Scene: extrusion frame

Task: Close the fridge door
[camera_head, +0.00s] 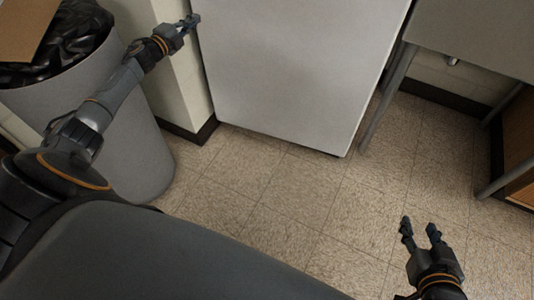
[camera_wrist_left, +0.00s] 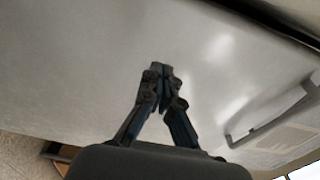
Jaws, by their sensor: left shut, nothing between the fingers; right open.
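The fridge door (camera_head: 295,65) is a large pale grey panel at the top middle of the head view. It fills most of the left wrist view (camera_wrist_left: 75,70), with a long handle (camera_wrist_left: 270,115) at the right. My left gripper (camera_head: 193,19) is at the door's left edge in the head view; its fingers (camera_wrist_left: 158,68) are together and empty in front of the door surface. I cannot tell whether they touch it. My right gripper (camera_head: 418,222) is open and empty above the floor at the lower right. The fridge's inside is not visible.
A grey bin (camera_head: 120,130) with a black liner stands at the left under my left arm, beside a pale wall column (camera_head: 180,75). A metal-legged table (camera_head: 475,40) is at the upper right. The tiled floor (camera_head: 290,190) before the fridge is clear.

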